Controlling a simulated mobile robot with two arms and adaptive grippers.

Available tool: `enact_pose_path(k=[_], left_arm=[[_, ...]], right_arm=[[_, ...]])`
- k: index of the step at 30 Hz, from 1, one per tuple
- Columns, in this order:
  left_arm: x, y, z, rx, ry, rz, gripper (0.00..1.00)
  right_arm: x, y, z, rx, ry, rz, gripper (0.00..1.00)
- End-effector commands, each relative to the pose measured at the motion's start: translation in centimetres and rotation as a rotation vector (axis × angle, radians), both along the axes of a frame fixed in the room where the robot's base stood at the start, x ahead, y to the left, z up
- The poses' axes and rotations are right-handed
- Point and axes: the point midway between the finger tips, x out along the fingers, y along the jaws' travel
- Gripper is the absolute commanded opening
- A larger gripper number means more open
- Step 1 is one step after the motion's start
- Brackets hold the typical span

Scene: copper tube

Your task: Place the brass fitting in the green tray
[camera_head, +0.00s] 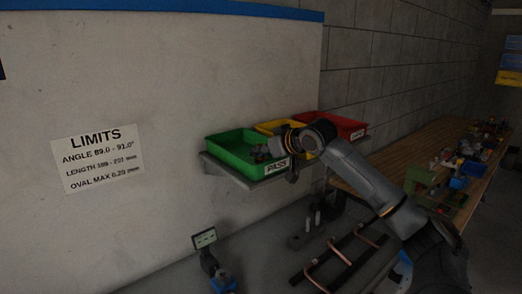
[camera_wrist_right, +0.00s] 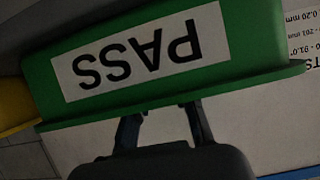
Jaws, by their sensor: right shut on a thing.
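The green tray (camera_head: 225,144) with a PASS label sits on a wall shelf in the head view. It fills much of the right wrist view (camera_wrist_right: 270,40), upside down. My right gripper (camera_head: 268,150) reaches over the tray's right front part. In the right wrist view its two fingers (camera_wrist_right: 165,115) stand apart and their tips pass out of sight behind the tray rim. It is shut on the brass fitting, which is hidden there. Small dark and reddish shapes show at the fingertips in the head view, too dim to tell apart. My left gripper is not in view.
A yellow tray (camera_head: 267,127) and a red tray (camera_head: 350,126) stand beside the green one. A wooden bench (camera_head: 420,147) with several parts is at right. Below are a rack with copper tubes (camera_head: 341,256) and a small display (camera_head: 204,238). A limits sign (camera_head: 98,158) hangs at left.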

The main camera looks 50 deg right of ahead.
Motion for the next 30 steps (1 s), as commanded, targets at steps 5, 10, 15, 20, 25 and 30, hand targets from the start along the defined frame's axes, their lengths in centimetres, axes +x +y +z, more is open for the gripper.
enact_pose_path(k=[5, 10, 15, 20, 25, 30], left_arm=[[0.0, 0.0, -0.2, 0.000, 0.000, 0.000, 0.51], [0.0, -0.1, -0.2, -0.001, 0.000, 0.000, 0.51], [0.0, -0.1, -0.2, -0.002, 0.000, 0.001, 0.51], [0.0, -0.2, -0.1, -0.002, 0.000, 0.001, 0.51], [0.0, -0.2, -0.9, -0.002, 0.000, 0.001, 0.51], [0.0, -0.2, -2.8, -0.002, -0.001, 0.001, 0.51]], right_arm=[[0.0, 0.0, -0.1, 0.000, -0.001, 0.000, 0.00], [0.0, 0.0, -0.3, 0.000, 0.001, 0.000, 0.47], [0.0, 0.0, -0.3, 0.000, 0.001, 0.000, 0.47], [0.0, 0.0, -0.1, 0.000, 0.001, 0.000, 0.47], [-0.8, 0.0, 0.1, 0.000, 0.002, -0.002, 0.47], [-2.8, 0.3, 0.8, -0.003, 0.002, 0.000, 0.47]])
